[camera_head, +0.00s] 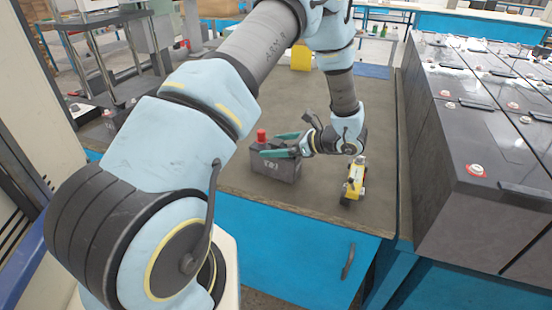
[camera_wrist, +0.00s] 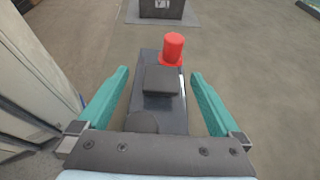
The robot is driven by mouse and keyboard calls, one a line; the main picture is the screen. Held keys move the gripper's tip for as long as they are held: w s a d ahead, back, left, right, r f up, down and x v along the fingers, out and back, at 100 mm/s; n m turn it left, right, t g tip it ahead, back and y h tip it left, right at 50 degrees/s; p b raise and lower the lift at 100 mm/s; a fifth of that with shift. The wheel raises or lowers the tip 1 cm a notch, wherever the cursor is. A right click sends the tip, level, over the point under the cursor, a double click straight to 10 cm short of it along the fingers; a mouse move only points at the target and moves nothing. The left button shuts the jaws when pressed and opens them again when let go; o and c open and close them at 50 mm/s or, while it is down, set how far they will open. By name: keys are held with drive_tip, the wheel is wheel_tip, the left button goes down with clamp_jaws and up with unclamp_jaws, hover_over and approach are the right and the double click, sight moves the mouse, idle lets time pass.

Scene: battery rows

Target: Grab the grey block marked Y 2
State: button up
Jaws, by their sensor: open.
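A grey block (camera_head: 276,167) with a red cap stands on the brown worktable near its front edge. The small white marking on its front is too blurred to read surely. My gripper (camera_head: 272,145) is open at the top of this block. In the wrist view the block (camera_wrist: 150,91) with its red cap lies between the two teal fingers of my gripper (camera_wrist: 160,76), with a gap on each side. The block's lower part is hidden in the wrist view by the gripper body.
A second dark block (camera_wrist: 162,9) with a white marking sits on a grey patch ahead in the wrist view. A yellow and black object (camera_head: 354,181) lies right of my gripper. Large dark batteries (camera_head: 480,140) stand on the right. A yellow box (camera_head: 301,57) is at the back.

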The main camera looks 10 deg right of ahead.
drive_tip(key=shift+c, duration=0.2)
clamp_jaws()
idle(0.5)
drive_tip(key=shift+r, duration=0.1)
